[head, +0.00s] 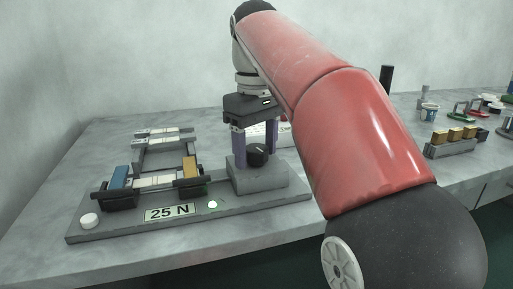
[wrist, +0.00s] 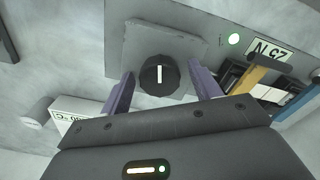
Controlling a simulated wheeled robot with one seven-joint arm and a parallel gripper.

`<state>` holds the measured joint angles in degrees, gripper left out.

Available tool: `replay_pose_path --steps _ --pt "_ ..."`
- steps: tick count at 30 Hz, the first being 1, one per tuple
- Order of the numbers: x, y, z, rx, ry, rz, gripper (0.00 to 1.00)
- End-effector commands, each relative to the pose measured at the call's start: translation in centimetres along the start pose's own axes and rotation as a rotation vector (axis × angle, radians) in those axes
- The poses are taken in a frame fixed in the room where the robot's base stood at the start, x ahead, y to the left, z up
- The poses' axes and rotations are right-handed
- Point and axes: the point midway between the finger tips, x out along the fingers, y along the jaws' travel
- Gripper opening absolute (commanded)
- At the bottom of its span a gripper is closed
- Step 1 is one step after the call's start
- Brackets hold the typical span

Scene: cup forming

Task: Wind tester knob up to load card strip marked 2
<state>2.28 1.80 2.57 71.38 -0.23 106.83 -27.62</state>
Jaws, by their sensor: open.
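The black tester knob (head: 257,155) sits on the grey block (head: 262,178) at the right end of the tester base. In the wrist view the knob (wrist: 160,74) shows a white pointer line. My gripper (head: 256,150) is open, pointing down, with its purple fingers (wrist: 162,88) on either side of the knob and gaps between. The tester's plate (head: 170,212) reads "25 N", and a lit green-white lamp (head: 212,204) is beside it. I cannot read a 2 on any strip.
A white card (head: 283,134) with print, partly hidden, stands behind the knob. A white button (head: 89,221) is at the base's left front.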

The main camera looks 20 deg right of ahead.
Motion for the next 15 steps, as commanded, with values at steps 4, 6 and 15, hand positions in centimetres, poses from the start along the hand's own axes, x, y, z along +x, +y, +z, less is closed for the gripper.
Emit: replay_pose_path --steps 4,6,15 --pt "-0.04 0.00 0.00 0.000 0.000 0.000 0.52" --pt "-0.04 0.00 0.00 0.000 0.000 0.000 0.43" --pt "-0.07 0.00 0.00 0.002 0.000 0.000 0.18"
